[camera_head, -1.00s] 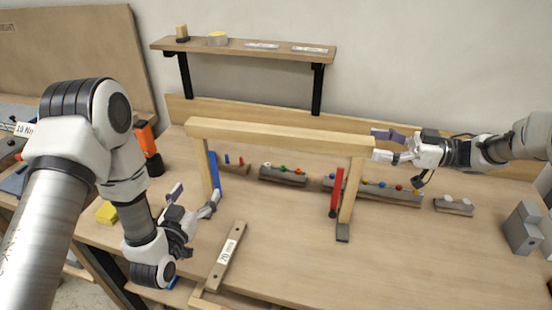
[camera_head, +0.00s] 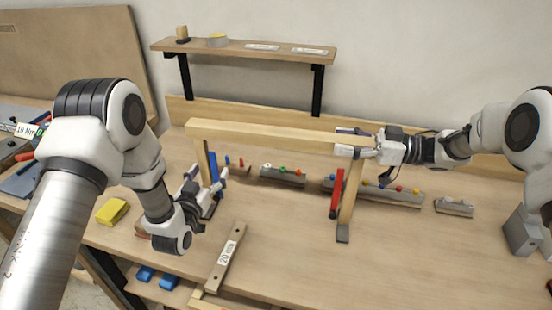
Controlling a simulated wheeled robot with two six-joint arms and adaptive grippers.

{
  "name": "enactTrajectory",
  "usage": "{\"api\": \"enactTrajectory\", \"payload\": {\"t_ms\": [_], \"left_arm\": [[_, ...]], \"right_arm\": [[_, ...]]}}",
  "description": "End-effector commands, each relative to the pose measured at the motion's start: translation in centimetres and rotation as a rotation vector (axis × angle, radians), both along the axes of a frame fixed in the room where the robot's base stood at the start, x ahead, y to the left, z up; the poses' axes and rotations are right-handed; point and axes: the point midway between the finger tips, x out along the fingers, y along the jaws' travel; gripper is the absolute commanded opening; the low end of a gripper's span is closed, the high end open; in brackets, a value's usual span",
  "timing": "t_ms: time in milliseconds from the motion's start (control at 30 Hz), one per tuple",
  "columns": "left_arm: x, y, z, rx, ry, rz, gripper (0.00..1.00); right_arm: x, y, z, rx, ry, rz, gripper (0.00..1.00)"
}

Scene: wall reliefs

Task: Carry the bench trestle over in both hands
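The bench trestle (camera_head: 265,133) stands on the workbench, a pale wooden beam on two legs with dark feet. A red bar shows beside its right leg (camera_head: 349,200) and a blue bar beside its left leg. My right gripper (camera_head: 352,142) is at the beam's right end, its spread fingers one above the other across it; I cannot tell whether they touch. My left gripper (camera_head: 205,173) is beside the left leg, below the beam, with its fingers apart. Part of the left leg and foot is hidden behind it.
Racks with small coloured items (camera_head: 284,176) lie behind and under the trestle. A "20 mm" bar (camera_head: 227,257) and a yellow block (camera_head: 113,211) lie in front and at left. Grey blocks (camera_head: 520,232) stand at right. A wall shelf (camera_head: 245,48) hangs behind. The front right bench is clear.

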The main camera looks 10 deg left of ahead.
Motion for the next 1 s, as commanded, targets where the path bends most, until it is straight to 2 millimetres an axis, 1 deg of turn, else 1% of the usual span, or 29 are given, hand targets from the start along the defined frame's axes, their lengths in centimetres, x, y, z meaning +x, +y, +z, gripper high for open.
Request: {"api": "enactTrajectory", "payload": {"t_ms": [33, 67, 100, 133, 167, 333, 533, 667, 833, 900, 1000], "left_arm": [[0.0, 0.0, 0.0, 0.0, 0.0, 0.0, 0.47], [0.0, 0.0, 0.0, 0.0, 0.0, 0.0, 0.36], [0.0, 0.0, 0.0, 0.0, 0.0, 0.0, 0.22], [0.0, 0.0, 0.0, 0.0, 0.0, 0.0, 0.12], [0.0, 0.0, 0.0, 0.0, 0.0, 0.0, 0.01], [0.0, 0.0, 0.0, 0.0, 0.0, -0.001, 0.0], [0.0, -0.1, 0.7, -0.001, -0.003, -0.002, 0.0], [0.0, -0.1, 2.1, -0.001, -0.003, -0.002, 0.0], [0.0, -0.1, 4.3, -0.001, -0.003, -0.003, 0.0], [0.0, -0.1, 4.9, -0.001, -0.003, -0.003, 0.0], [0.0, -0.1, 5.3, 0.0, -0.003, -0.004, 0.0]], "right_arm": [[0.0, 0.0, 0.0, 0.0, 0.0, 0.0, 0.28], [0.0, 0.0, 0.0, 0.0, 0.0, 0.0, 0.18], [0.0, 0.0, 0.0, 0.0, 0.0, 0.0, 0.04], [0.0, 0.0, 0.0, 0.0, 0.0, 0.0, 0.0], [0.0, 0.0, 0.0, 0.0, 0.0, 0.001, 0.0], [0.0, 0.0, 0.0, 0.0, 0.0, 0.001, 0.0], [0.0, 0.0, 0.8, 0.002, -0.002, 0.002, 0.0], [0.0, 0.0, 2.1, 0.002, -0.002, 0.003, 0.0], [0.0, 0.0, 4.3, 0.002, -0.002, 0.003, 0.0], [0.0, 0.0, 4.9, 0.002, -0.002, 0.003, 0.0], [-0.1, 0.0, 5.3, 0.002, -0.001, 0.003, 0.0]]}}
